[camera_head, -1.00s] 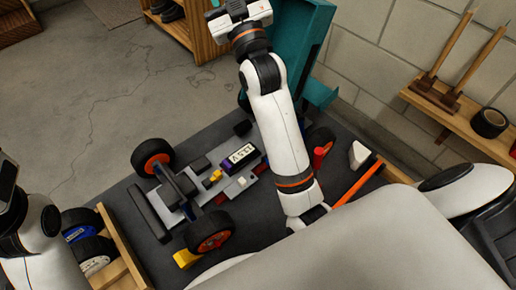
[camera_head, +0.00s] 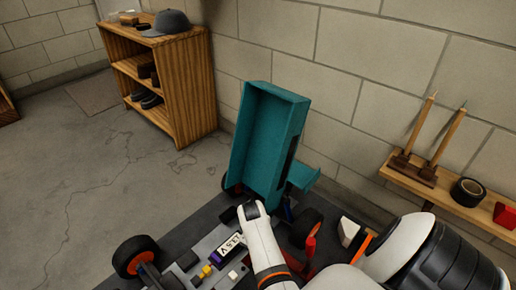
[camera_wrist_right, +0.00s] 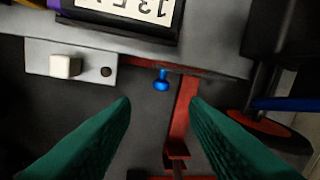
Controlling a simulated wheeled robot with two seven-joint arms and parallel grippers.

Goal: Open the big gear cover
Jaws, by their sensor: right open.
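The racecar chassis (camera_head: 217,251) lies on a dark table, with black wheels and a battery with a white label (camera_head: 229,249). My right arm reaches over it from the lower right; its gripper is hidden in the head view. In the right wrist view my right gripper (camera_wrist_right: 160,103) is open and empty, its green fingers apart. A small blue knob (camera_wrist_right: 162,80) is just ahead between the fingertips, beside a red bar (camera_wrist_right: 184,105). I cannot tell for certain which part is the big gear cover. My left gripper is out of view.
A tall teal open case (camera_head: 264,145) stands behind the car. A wooden shelf (camera_head: 175,85) with a cap is at the back left. A wall shelf (camera_head: 447,202) with tools and black tape is at right. A wheel (camera_wrist_right: 268,132) is near the right finger.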

